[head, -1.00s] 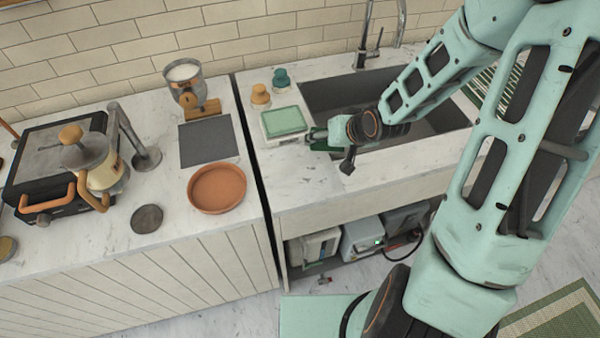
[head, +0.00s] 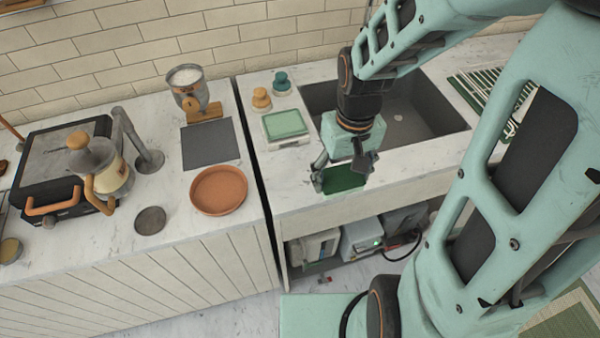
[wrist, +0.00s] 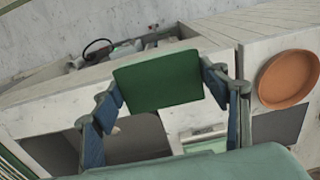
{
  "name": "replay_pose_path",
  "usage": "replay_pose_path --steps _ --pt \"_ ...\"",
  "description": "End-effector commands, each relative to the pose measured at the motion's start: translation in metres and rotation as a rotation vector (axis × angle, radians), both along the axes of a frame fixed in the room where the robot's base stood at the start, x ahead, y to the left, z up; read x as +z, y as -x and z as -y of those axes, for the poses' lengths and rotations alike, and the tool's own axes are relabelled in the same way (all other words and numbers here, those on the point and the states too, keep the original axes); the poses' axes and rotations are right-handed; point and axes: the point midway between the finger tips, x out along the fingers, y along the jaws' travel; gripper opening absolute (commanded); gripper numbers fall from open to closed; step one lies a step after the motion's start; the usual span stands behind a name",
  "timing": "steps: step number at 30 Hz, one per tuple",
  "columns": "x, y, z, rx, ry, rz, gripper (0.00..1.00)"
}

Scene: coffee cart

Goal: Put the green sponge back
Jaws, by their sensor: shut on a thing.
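My gripper (head: 343,180) holds a dark green sponge (head: 343,178) above the counter in front of the sink, near its front edge. In the wrist view the sponge (wrist: 158,80) shows between the fingers, with its broad face to the camera; the right finger is against its edge. A white scale-like block with a pale green top (head: 285,124) stands on the counter to the left of the sink, up and left of my gripper. I cannot tell whether the sponge touches the counter.
The sink (head: 410,105) lies behind my gripper, with a green ribbed rack (head: 490,95) to its right. Orange (head: 261,98) and teal (head: 281,82) knobbed items stand behind the scale. A terracotta dish (head: 218,190) sits on the left counter, across a gap.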

Motion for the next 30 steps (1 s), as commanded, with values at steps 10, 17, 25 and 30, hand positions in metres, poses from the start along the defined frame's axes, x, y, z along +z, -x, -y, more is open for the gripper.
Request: replay_pose_path --steps 10,17,25,30 --pt "-0.014 -0.023 -0.025 0.009 0.010 -0.016 0.45" --pt "-0.034 -0.058 -0.053 0.008 0.010 -0.015 0.45" --pt "-0.073 -0.086 -0.074 0.006 0.010 -0.014 0.45" --pt "-0.086 -0.096 -0.081 0.004 0.011 -0.012 0.45"
